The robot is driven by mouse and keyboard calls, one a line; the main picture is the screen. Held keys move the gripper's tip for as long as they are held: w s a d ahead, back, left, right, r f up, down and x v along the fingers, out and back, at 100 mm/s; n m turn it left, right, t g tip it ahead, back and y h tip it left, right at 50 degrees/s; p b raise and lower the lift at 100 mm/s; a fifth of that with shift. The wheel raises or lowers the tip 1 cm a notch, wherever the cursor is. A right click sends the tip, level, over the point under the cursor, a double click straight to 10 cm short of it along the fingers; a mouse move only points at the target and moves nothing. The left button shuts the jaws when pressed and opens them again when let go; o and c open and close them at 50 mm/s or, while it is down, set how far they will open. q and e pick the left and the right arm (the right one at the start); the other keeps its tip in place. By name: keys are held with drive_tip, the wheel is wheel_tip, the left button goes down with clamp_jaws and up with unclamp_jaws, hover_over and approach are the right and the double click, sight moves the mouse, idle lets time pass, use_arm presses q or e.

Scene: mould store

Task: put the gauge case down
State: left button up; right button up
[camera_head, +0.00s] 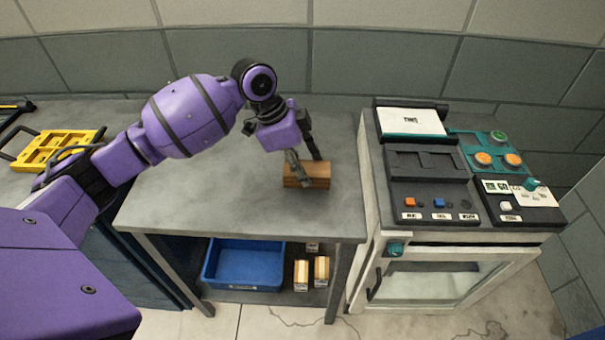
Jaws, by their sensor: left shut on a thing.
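The gauge case appears to be the small brown wooden box (318,174) over the right part of the grey table (250,215). My left gripper (306,170) comes down from above and is shut on this box, its dark fingers over the box's near and far sides. The box is at or very close to the table top; I cannot tell whether it touches. My right gripper does not show.
A machine with buttons and a glass door (440,280) stands right of the table. A blue bin (243,264) and several small wooden blocks (321,270) sit on the shelf below. A yellow tray (52,150) lies at far left. The table's left part is clear.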

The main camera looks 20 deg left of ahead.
use_arm(q)
drive_tip(key=shift+w+a+f, duration=0.15)
drive_tip(key=shift+w+f, duration=0.15)
drive_tip(key=shift+w, duration=0.05)
drive_tip(key=shift+w+a+f, duration=0.1)
drive_tip(key=shift+f, duration=0.8)
drive_tip(key=shift+w+a+f, duration=0.1)
drive_tip(key=shift+f, duration=0.8)
drive_tip(key=shift+f, duration=0.2)
drive_tip(key=o, duration=1.6)
drive_tip(key=shift+c, duration=0.2)
drive_tip(key=v, duration=1.2)
drive_tip(key=shift+s+r, duration=0.1)
